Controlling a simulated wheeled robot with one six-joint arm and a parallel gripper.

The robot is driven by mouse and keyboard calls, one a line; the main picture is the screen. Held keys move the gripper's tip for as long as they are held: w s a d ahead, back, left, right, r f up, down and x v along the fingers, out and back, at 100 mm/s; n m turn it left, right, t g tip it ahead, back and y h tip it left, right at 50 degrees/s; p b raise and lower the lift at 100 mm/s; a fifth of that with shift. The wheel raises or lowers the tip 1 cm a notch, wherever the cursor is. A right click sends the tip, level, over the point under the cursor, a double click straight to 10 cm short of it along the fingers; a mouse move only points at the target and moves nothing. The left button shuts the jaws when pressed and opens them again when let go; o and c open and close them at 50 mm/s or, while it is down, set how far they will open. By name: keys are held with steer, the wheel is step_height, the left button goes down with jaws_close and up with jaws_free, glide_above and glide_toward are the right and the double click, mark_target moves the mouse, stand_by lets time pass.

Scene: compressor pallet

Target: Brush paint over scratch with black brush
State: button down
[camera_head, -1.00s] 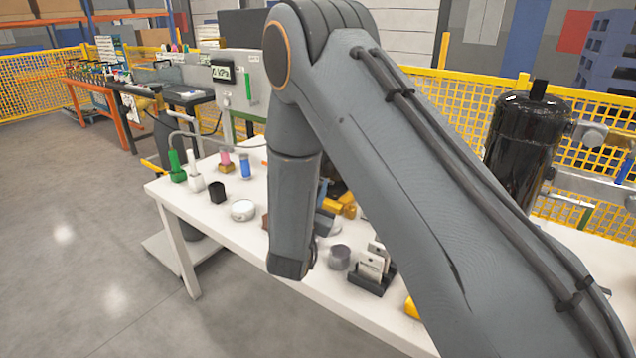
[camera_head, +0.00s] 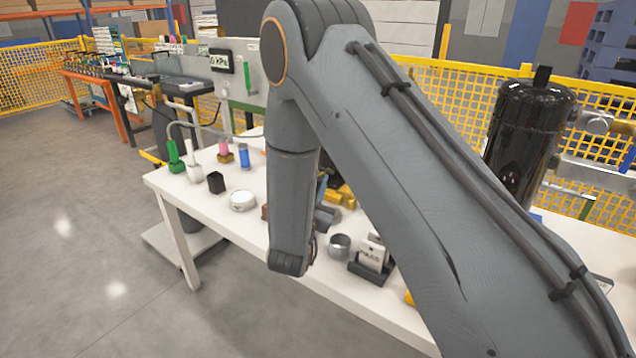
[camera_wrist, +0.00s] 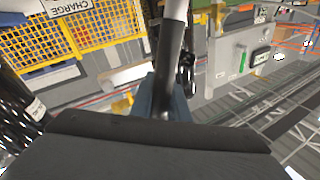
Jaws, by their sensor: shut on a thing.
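My gripper (camera_wrist: 165,104) shows in the wrist view with its blue-grey fingers shut on the black brush (camera_wrist: 168,62), a dark shaft with a pale upper part. The brush points up and away from the fingers; its far end runs out of the picture. In the head view my arm hides the gripper and the brush. The glossy black compressor (camera_head: 522,150) stands upright at the right of the head view. Its dark side (camera_wrist: 14,112) also shows at the left edge of the wrist view, apart from the brush. I cannot make out the scratch.
The white table (camera_head: 225,222) carries green and white bottles, a black cup (camera_head: 216,183), a white round tin (camera_head: 242,200), a blue bottle (camera_head: 244,155), a grey metal cup (camera_head: 340,246) and a black holder with cards (camera_head: 371,262). A yellow mesh fence (camera_head: 450,105) runs behind.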

steer(key=shift+f+b, duration=0.35)
steer(key=shift+f, duration=0.25)
stand_by(1.3)
step_height(320, 180, up, 7)
steer(key=p, duration=0.4)
stand_by(0.6)
stand_by(0.5)
